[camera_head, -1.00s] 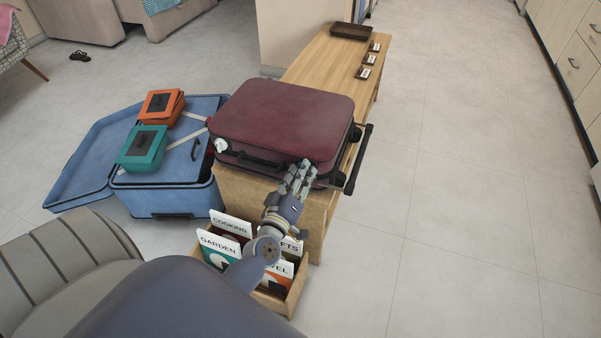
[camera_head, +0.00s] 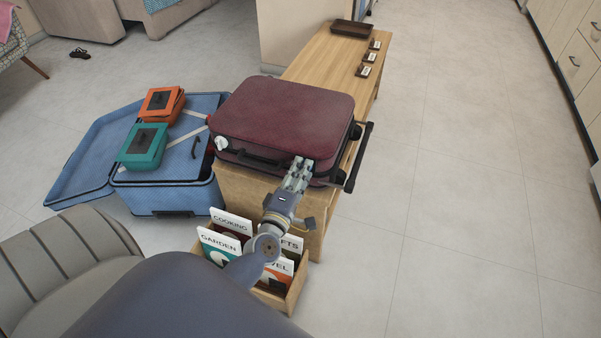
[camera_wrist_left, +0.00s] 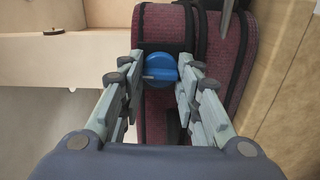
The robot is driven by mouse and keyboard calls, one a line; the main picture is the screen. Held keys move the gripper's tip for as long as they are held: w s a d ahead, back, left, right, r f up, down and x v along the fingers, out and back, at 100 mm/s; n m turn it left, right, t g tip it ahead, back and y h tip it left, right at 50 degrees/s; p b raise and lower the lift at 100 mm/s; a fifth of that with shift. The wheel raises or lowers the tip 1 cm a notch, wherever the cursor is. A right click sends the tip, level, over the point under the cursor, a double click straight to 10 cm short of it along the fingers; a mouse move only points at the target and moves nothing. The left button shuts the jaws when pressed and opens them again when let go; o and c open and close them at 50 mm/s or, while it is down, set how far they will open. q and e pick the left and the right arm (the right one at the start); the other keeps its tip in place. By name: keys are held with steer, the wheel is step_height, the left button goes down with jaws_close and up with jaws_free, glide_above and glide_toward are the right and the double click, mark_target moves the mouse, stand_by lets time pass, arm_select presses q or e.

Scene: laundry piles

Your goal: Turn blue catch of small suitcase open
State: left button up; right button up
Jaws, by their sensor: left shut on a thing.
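The small maroon suitcase (camera_head: 285,118) lies shut and flat on the wooden bench. Its blue catch (camera_wrist_left: 161,69) shows in the left wrist view as a round knob with a raised bar, on the suitcase's side. My left gripper (camera_head: 302,163) is at the suitcase's front side, near its right end. In the left wrist view its fingers (camera_wrist_left: 160,80) stand on both sides of the blue catch and are shut on it. In the head view the gripper hides the catch. My right gripper is not in view.
A large open blue suitcase (camera_head: 160,197) on the left holds an orange box (camera_head: 160,103) and a teal box (camera_head: 143,146). The wooden bench (camera_head: 325,62) has a dark tray (camera_head: 351,30) at its far end. A book crate (camera_head: 297,290) stands below my arm.

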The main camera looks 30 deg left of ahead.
arm_select(q)
steer(key=shift+n, duration=0.4)
steer(key=o, duration=1.1)
steer(key=v, duration=1.2)
steer(key=shift+d, duration=0.15)
